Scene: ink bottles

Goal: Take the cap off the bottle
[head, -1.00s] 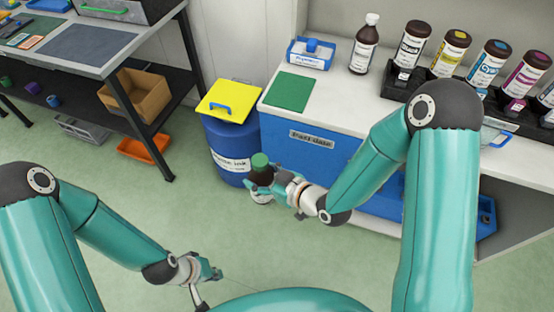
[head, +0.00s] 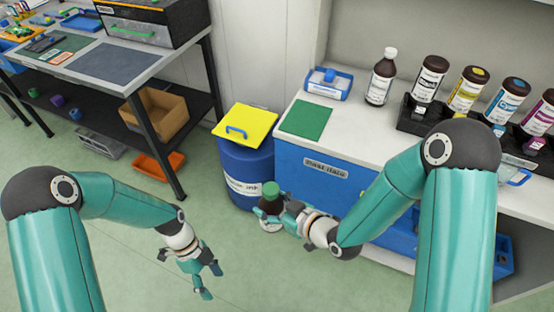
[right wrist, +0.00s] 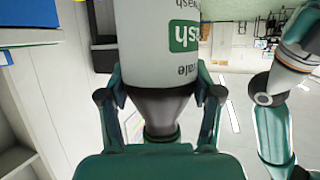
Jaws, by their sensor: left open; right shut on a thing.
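A dark bottle with a white label (head: 270,225) and a green cap (head: 271,189) is held upright in front of the blue drum and cabinet. The cap sits on top of the bottle. My right gripper (head: 277,212) is shut around the bottle below the cap. In the right wrist view, the white label with a green patch (right wrist: 185,38) and the dark tapering shoulder (right wrist: 160,105) show between the fingers. My left gripper (head: 210,281) is open and empty, lower left of the bottle and clear of it, with its fingers pointing down and right.
A blue drum (head: 245,165) with a yellow sheet (head: 245,125) on top stands behind the bottle. To the right, a white counter (head: 345,128) bears a green mat (head: 306,119), a brown bottle (head: 381,78) and several ink bottles. Open floor lies between my arms.

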